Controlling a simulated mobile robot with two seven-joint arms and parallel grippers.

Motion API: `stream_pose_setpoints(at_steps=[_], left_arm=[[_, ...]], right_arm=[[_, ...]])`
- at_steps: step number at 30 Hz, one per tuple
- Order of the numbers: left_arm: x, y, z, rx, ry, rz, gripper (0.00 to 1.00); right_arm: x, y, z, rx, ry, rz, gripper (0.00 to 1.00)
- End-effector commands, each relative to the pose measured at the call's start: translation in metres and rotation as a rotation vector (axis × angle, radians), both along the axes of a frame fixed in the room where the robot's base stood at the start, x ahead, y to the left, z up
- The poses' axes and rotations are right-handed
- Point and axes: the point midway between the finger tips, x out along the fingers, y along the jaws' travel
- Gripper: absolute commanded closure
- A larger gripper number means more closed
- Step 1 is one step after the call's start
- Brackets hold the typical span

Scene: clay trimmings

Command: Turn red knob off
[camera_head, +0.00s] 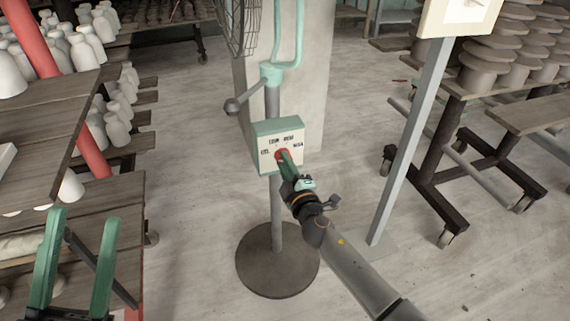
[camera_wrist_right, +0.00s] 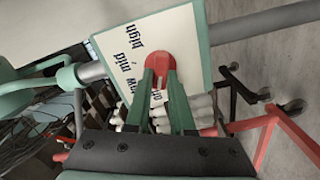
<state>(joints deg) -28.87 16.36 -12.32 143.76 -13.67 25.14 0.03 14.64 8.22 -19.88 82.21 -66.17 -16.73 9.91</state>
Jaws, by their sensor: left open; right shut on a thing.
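The red knob (camera_head: 282,155) is on the front of a green-and-cream control box (camera_head: 265,160) on a fan's stand. Labels are printed around it on the panel. In the right wrist view the knob (camera_wrist_right: 156,62) is a round red disc with the fingertips at it. My right gripper (camera_head: 287,159) is shut on the knob, and its fingers partly hide it. In the right wrist view my right gripper (camera_wrist_right: 160,82) has its two green fingers close together. My left gripper (camera_head: 82,222) is open and empty at the lower left, its fingers wide apart.
The fan's round dark base (camera_head: 278,262) stands on the floor. Shelves with white bottles (camera_head: 85,55) are at the left. A grey post (camera_head: 410,140) with a cream panel stands to the right. Wheeled racks (camera_head: 470,160) with stacked discs are at the right. Floor around the stand is clear.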

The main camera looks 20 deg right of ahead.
Motion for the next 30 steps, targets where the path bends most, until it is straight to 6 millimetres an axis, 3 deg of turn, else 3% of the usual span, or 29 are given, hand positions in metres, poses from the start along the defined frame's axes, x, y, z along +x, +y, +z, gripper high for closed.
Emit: stream_pose_setpoints(at_steps=[6,7,15,24,30], left_arm=[[0.0,0.001,0.001,-0.005,-0.003,0.002,0.5],[0.0,0.001,0.001,-0.005,-0.003,0.003,0.5],[0.0,0.001,0.002,-0.006,-0.005,0.003,0.5],[0.0,0.001,0.003,-0.005,-0.006,0.004,0.5],[0.0,0.0,0.008,-0.001,-0.009,0.006,0.5]], right_arm=[[0.0,0.0,-0.001,-0.006,0.001,0.0,1.0],[0.0,0.0,-0.001,-0.006,0.001,0.0,0.78],[0.0,0.0,-0.001,-0.003,0.0,0.0,0.49],[-0.003,0.0,0.0,-0.002,0.001,0.0,0.49],[-0.025,-0.001,0.0,-0.002,0.003,0.001,0.49]])
